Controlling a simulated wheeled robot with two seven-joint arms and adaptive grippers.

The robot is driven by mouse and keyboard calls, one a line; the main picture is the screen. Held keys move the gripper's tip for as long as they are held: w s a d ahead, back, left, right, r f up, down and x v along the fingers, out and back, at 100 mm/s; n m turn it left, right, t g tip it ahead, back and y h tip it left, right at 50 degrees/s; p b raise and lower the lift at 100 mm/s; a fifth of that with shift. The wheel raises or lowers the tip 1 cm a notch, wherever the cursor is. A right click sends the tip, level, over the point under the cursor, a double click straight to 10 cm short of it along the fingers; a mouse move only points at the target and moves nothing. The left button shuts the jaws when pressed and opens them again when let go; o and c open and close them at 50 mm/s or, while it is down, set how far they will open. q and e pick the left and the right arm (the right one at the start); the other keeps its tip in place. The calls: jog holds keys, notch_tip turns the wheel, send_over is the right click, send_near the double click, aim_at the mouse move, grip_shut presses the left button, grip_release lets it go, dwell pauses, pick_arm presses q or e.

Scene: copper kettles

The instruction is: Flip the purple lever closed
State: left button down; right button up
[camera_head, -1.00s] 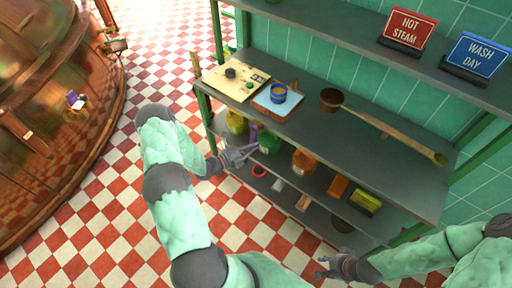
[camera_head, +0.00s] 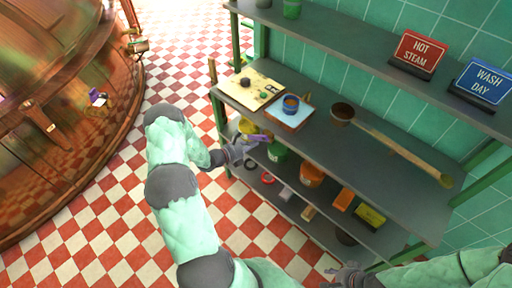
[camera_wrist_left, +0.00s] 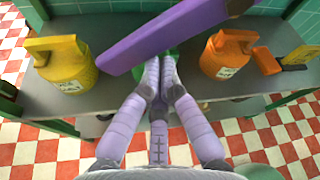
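A purple bar (camera_wrist_left: 165,35), likely the lever, lies slanted across the top of the left wrist view, with a dark end at upper right. It shows small in the head view (camera_head: 261,138), beside the yellow can. My left gripper (camera_head: 242,148) is at the shelf's left end, close to the bar. In the left wrist view its fingers (camera_wrist_left: 160,75) converge with tips at the bar's lower edge; I cannot tell whether they grip it. Another small purple part (camera_head: 96,97) sits on the copper kettle (camera_head: 60,80). My right gripper (camera_head: 345,275) is low in the head view, its fingers unclear.
The yellow can (camera_wrist_left: 65,62), an orange can (camera_wrist_left: 228,55) and a green can (camera_head: 277,151) stand on the lower shelf. The upper shelf (camera_head: 350,150) above carries a board, a blue cup and a long-handled ladle (camera_head: 400,150). Checkered floor lies open at left.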

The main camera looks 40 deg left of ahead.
pick_arm(q)
jog(key=shift+w+a+r+m+y, duration=0.1)
jog(key=shift+a+r+m+y, duration=0.4)
jog(key=shift+a+r+m, duration=0.45)
jog(key=shift+a+r+m+y+p, duration=0.3)
jog(key=shift+r+m+y, duration=0.35)
jog(key=shift+m, duration=0.4)
jog(key=shift+a+r, duration=0.1)
jog(key=shift+r, duration=0.15)
pick_arm(e)
jog(key=shift+r, duration=0.5)
pick_arm(q)
send_near(252, 136)
notch_tip(252, 136, down, 3)
jog(key=s, duration=0.2)
jog(key=shift+w+a+r+b, duration=0.1)
jog(key=shift+a+b, duration=0.1)
jog(key=shift+b, duration=0.1)
pick_arm(e)
jog(key=shift+w+d+f, duration=0.3)
jog(key=shift+d+f, duration=0.1)
jog(key=shift+d, duration=0.25)
